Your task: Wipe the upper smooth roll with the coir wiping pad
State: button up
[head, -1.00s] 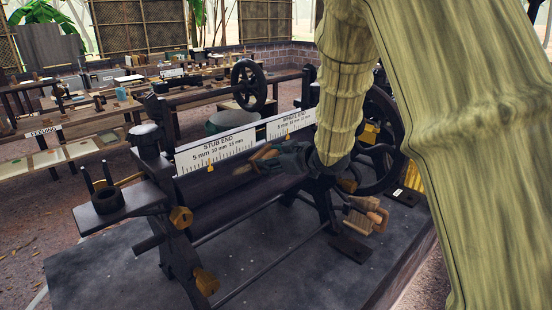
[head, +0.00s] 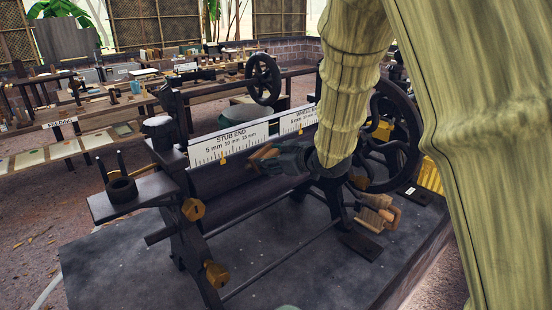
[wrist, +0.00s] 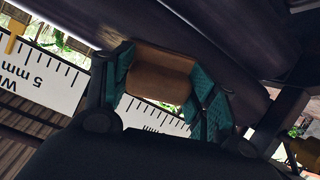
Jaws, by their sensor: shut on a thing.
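The upper smooth roll (head: 218,180) is a long dark cylinder on the black-framed machine, just below the white scale boards. In the wrist view it is the dark curved surface (wrist: 215,35) running diagonally across the top. My gripper (head: 272,160) is at the roll, near the gap between the two boards. It is shut on the coir wiping pad (head: 262,153), a brown block. In the wrist view the pad (wrist: 160,78) sits between the teal finger pads, close to the roll. I cannot tell if it touches. My arm hides the roll's wheel end.
The stub end scale board (head: 228,142) and wheel end board (head: 298,121) stand behind the roll. A large handwheel (head: 402,135) is at right. Cluttered benches (head: 92,113) stand behind.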

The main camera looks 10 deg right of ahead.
jog(key=shift+s+a, duration=0.4)
jog(key=shift+a, duration=0.2)
jog(key=shift+s+a, duration=0.35)
jog(key=shift+a, duration=0.2)
jog(key=shift+s+a, duration=0.1)
jog(key=shift+s+a+r, duration=0.1)
jog(key=shift+s+a, duration=0.35)
jog(key=shift+a, duration=0.25)
jog(key=shift+s+a, duration=0.45)
jog(key=shift+a, duration=0.25)
jog(key=shift+w+d+p, duration=0.3)
jog(key=shift+w+d, duration=0.4)
jog(key=shift+d, duration=0.35)
jog(key=shift+w+d+p, duration=0.3)
jog(key=shift+w+d, duration=0.35)
jog(key=shift+d, duration=0.35)
jog(key=shift+w+d+p, duration=0.3)
jog(key=shift+w+d, duration=0.4)
jog(key=shift+d, duration=0.35)
jog(key=shift+d, duration=0.1)
jog(key=w+d+p, duration=0.2)
jog(key=w+d, duration=0.1)
jog(key=d, duration=0.2)
jog(key=shift+w+d+p, duration=0.35)
jog(key=shift+w+p, duration=0.05)
jog(key=shift+s, duration=0.1)
jog(key=shift+p+v, duration=0.85)
jog(key=shift+v, duration=2.1)
